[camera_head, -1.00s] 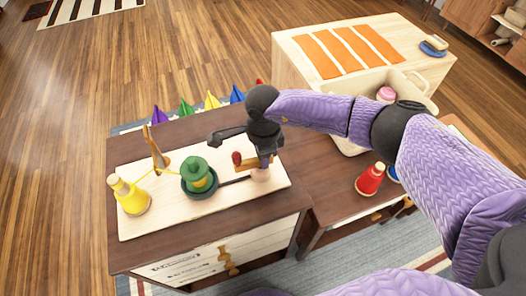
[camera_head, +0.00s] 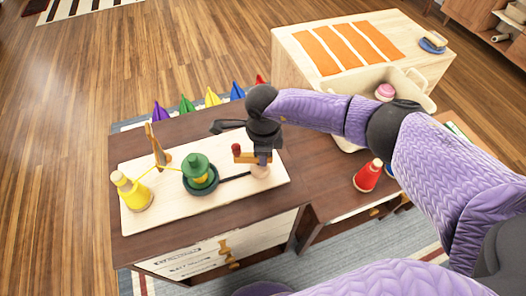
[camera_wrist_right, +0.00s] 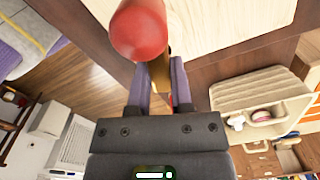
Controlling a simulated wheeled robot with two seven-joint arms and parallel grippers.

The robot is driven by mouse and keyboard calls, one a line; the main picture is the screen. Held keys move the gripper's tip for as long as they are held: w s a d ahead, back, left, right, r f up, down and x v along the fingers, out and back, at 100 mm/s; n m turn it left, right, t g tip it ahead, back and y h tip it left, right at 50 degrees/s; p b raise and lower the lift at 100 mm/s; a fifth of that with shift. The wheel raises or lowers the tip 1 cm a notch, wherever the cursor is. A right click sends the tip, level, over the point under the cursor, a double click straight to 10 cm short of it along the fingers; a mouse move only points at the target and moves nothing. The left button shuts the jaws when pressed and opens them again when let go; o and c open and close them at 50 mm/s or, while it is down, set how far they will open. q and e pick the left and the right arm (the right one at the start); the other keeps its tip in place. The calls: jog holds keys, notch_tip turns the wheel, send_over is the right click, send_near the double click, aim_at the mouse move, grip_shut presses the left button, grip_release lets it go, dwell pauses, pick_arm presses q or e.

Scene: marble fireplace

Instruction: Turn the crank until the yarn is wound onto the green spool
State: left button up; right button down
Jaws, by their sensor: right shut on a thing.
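The green spool (camera_head: 196,164) stands upright in a dark round holder (camera_head: 203,191) on a pale board (camera_head: 165,219), with some yellow yarn around it. Yellow yarn runs to it from a yellow cone (camera_head: 132,193) at the board's left, by a wooden guide (camera_head: 157,147). The crank (camera_head: 244,158), with a red knob (camera_head: 236,149), is at the board's right; a dark link runs from there to the spool holder. My right gripper (camera_head: 263,158) is shut on the crank. In the right wrist view the red knob (camera_wrist_right: 139,30) stands just beyond the fingertips (camera_wrist_right: 160,72). My left gripper is out of view.
A red cone (camera_head: 367,178) stands on the lower surface to the right. A pale crate (camera_head: 421,101) holds a pink-topped item (camera_head: 385,91). Behind is a wooden table with an orange-striped cloth (camera_head: 340,50). Several coloured points line the dark cabinet's far edge.

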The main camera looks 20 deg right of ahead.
jog(key=c, duration=0.5)
grip_release()
jog(key=shift+r, duration=0.2)
notch_tip(320, 180, up, 9)
jog(key=p, duration=0.3)
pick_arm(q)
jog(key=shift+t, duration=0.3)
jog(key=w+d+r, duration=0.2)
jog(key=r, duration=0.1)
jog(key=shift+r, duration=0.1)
pick_arm(e)
jog(key=shift+r, duration=0.3)
